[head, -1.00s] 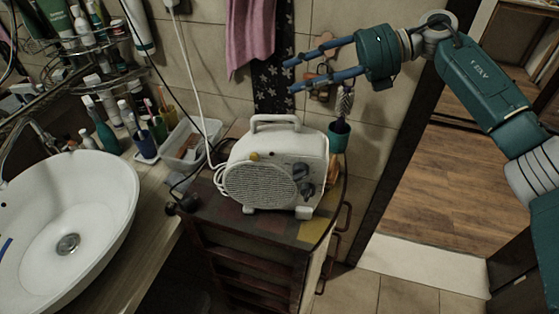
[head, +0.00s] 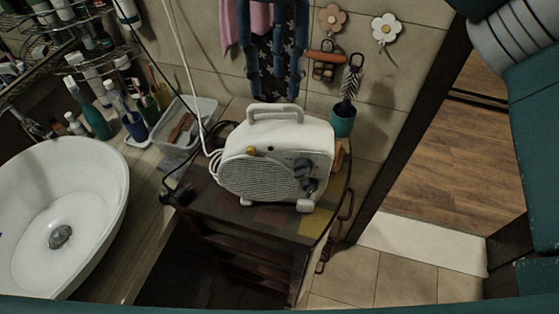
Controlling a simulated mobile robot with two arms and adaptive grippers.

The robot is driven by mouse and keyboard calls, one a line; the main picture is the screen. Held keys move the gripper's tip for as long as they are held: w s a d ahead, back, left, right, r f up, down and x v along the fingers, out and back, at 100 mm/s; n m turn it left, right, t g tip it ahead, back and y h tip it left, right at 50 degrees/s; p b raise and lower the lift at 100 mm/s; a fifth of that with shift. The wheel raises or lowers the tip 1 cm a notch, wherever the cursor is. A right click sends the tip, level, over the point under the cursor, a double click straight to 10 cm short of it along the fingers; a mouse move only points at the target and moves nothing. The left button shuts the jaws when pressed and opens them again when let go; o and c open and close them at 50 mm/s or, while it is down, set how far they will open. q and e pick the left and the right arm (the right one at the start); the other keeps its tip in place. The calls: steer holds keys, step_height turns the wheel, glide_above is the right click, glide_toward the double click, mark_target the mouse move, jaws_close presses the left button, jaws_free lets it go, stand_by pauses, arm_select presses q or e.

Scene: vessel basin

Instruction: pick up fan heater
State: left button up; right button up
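The white fan heater (head: 262,178) stands upright on a small dark cabinet, its round grille facing front-left and its knobs at the right. Its carry handle (head: 275,110) arches over the top. My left gripper is not in view.
The cabinet top (head: 250,218) has a patchwork surface. A white sink (head: 90,200) and a clear plastic bin (head: 182,130) are at the left. A white cord (head: 188,70) hangs beside the heater. A teal cup (head: 343,121) hangs on the wall behind, at the right.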

mark_target(280, 107)
steer(key=f, duration=0.1)
steer(key=f+p, duration=0.2)
steer(key=f, duration=0.1)
steer(key=shift+d+f, duration=0.1)
steer(key=shift+d, duration=0.25)
steer(key=shift+f+p, duration=0.3)
steer(key=shift+f, duration=0.05)
steer(key=shift+w+f, duration=0.1)
steer(key=shift+f, duration=0.1)
jaws_close()
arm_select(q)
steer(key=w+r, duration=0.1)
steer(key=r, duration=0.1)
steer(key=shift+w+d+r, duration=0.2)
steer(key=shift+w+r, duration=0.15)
arm_select(e)
steer(key=shift+r, duration=0.15)
